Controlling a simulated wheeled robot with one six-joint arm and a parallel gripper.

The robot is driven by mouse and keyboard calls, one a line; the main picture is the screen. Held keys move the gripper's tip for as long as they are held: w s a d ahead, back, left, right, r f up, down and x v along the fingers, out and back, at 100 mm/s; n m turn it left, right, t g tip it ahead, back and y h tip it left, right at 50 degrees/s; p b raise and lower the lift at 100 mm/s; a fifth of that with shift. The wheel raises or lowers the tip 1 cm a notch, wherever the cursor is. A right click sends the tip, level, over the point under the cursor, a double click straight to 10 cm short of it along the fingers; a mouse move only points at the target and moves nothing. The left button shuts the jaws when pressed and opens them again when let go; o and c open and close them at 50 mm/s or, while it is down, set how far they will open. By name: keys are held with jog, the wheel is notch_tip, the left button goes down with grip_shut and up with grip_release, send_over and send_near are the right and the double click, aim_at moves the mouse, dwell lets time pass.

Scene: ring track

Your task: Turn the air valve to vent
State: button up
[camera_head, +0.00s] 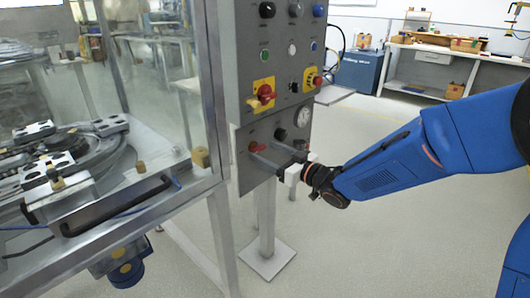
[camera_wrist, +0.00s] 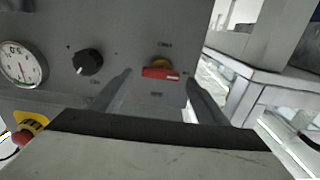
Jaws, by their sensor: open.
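The air valve (camera_wrist: 161,73) is a red bar handle on a yellow base, set on the lower grey panel. Its handle lies about level in the wrist view, with small unreadable labels above and below. In the head view the red handle (camera_head: 257,147) is partly hidden by my fingers. My gripper (camera_head: 265,151) is open and reaches toward the panel from the right. In the wrist view my gripper's fingers (camera_wrist: 159,78) stand to either side of the handle, with gaps between. I cannot tell how far the tips are from the panel.
A black knob (camera_wrist: 88,62) and a pressure gauge (camera_wrist: 22,64) sit beside the valve. A red switch on a yellow plate (camera_head: 264,93) is above. A glass-walled machine (camera_head: 150,100) stands left. The floor (camera_head: 370,230) at right is clear below my arm.

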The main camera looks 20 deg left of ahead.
jog(key=shift+w+a, duration=0.25)
jog(key=shift+a, duration=0.4)
jog(key=shift+c, duration=0.6)
jog(key=c, duration=0.9)
